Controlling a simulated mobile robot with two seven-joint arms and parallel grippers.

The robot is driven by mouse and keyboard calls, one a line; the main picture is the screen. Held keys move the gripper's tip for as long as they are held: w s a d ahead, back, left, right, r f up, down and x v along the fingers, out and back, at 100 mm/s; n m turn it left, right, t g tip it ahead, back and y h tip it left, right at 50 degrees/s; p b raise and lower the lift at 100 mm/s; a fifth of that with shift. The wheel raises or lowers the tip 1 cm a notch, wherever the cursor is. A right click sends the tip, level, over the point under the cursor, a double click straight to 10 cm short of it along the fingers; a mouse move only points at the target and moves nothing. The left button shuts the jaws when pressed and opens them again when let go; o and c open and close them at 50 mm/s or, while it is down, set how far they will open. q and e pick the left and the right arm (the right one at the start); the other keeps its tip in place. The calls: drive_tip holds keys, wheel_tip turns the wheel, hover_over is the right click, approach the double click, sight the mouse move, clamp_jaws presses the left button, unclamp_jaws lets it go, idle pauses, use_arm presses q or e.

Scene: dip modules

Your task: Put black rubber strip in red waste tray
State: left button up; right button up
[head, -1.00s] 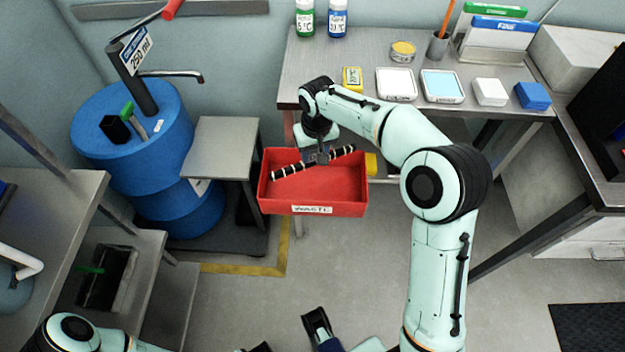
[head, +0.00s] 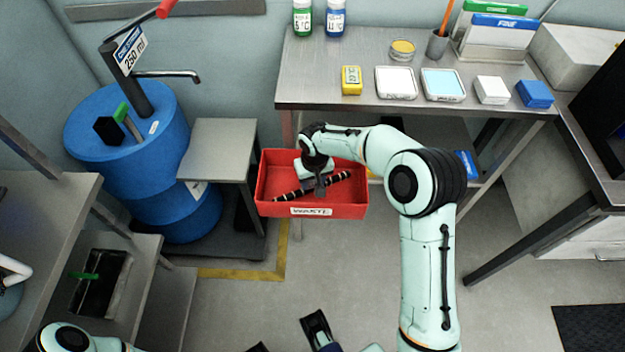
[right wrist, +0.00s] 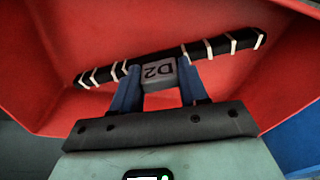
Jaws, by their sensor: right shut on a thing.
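The black rubber strip (head: 288,195) is a long black rod with white bands. My right gripper (head: 319,187) is shut on its middle and holds it inside the red waste tray (head: 345,210). In the right wrist view the strip (right wrist: 220,45) lies crosswise at the blue fingers, with a grey D2 tag (right wrist: 158,72) between them. Red tray walls (right wrist: 60,30) fill the background there. I cannot tell whether the strip touches the tray floor. Part of what looks like my left gripper (head: 318,326) shows at the bottom edge; its jaws are unclear.
A steel table (head: 320,90) behind the tray holds bottles, small boxes and a pencil cup (head: 437,44). A small grey stand (head: 218,148) and a blue drum (head: 135,135) are left of the tray. Open floor lies in front of it.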

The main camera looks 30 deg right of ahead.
drive_tip(key=o, duration=1)
drive_tip(key=shift+o, duration=0.2)
wheel_tip(320, 180, up, 12)
drive_tip(key=s+p, duration=0.1)
drive_tip(key=p, duration=0.1)
drive_tip(key=shift+s, duration=0.2)
drive_tip(key=shift+a, duration=0.15)
